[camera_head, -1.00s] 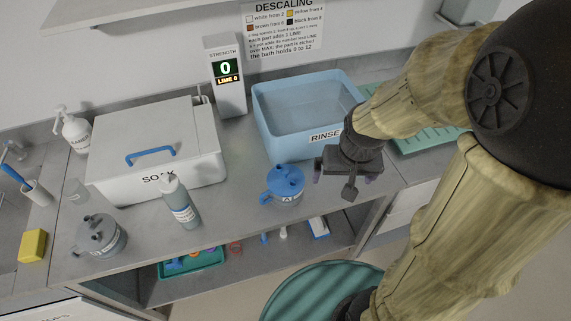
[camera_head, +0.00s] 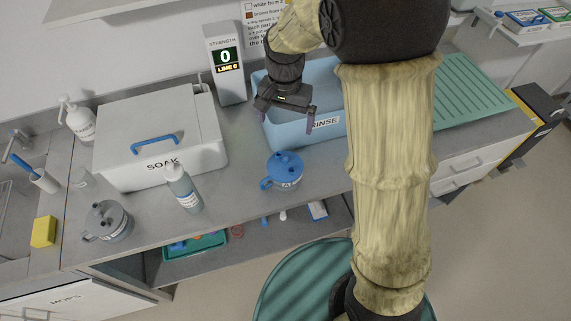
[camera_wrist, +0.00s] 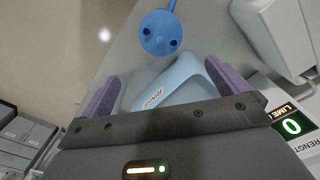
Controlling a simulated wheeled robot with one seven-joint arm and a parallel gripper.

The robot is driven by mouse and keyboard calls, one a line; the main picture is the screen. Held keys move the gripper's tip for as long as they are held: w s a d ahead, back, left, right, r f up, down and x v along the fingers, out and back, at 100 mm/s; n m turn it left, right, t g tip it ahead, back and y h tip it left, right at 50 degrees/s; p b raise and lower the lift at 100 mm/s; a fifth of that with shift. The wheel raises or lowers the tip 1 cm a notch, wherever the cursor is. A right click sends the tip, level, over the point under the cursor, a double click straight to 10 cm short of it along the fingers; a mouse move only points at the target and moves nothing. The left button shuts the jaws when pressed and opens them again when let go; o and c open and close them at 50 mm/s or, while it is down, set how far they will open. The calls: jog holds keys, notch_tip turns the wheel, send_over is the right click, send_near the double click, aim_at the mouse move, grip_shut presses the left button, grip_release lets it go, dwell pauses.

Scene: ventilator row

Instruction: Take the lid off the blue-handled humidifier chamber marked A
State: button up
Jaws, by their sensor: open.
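The blue-handled humidifier chamber (camera_head: 285,173) stands upright on the counter in front of the rinse tub, its blue lid (camera_head: 286,160) on top and its blue handle at the left. In the wrist view the blue lid (camera_wrist: 160,33) shows from above at the top, beyond the fingertips. My gripper (camera_head: 286,122) is open and empty, above the front left of the rinse tub, behind the chamber and apart from it. Its two purple fingers are spread wide in the wrist view (camera_wrist: 160,88).
The blue rinse tub (camera_head: 290,136) is behind the chamber. The white soak box (camera_head: 205,165) and a grey bottle (camera_head: 184,190) stand to the left. A grey-lidded chamber (camera_head: 106,222) is farther left. The strength display (camera_head: 225,62) stands at the back. Counter around the blue chamber is clear.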

jog(key=p, duration=0.3)
send_over(285, 159)
notch_tip(285, 159, down, 11)
jog(key=shift+w+f, duration=0.1)
jog(key=shift+f, duration=0.05)
jog(key=shift+w+d+f, duration=0.1)
jog(key=shift+d+f, duration=0.1)
jog(key=shift+f, duration=0.3)
jog(key=shift+a, duration=0.1)
jog(key=shift+a+f+p, duration=0.1)
jog(key=shift+f+p, duration=1.2)
jog(key=shift+f, duration=1.3)
jog(key=c, duration=1.3)
